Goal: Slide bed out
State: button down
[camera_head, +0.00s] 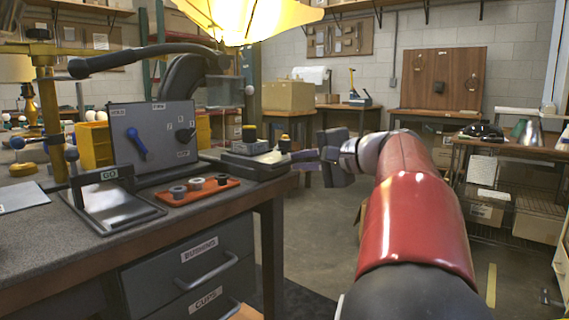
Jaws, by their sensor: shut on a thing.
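The bed (243,166) is a low grey slide at the right end of the workbench, with dark and yellow-topped parts standing on it. Its right end reaches the bench's right edge. My gripper (303,157) is at this end, past the bench edge, with its fingers pointing left at the bed. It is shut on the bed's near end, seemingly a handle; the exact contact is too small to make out. My red and dark arm reaches in from the lower right.
A grey panel (152,137) with a blue lever stands left of the bed. An orange tray (170,197) with several rings lies in front of it. A GO stand (95,188) is further left. The bench (45,245) has labelled drawers (193,275) below. Open floor lies right of the bench.

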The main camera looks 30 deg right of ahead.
jog(key=shift+s+d+f, duration=0.1)
jog(key=shift+s+d, duration=0.1)
jog(key=shift+s, duration=0.3)
jog(key=shift+s+d, duration=0.15)
jog(key=shift+s, duration=0.3)
jog(key=c, duration=1.7)
grip_release()
jog(key=shift+s, duration=0.15)
jog(key=shift+c, duration=0.2)
jog(key=v, duration=0.8)
jog(key=shift+a, duration=0.1)
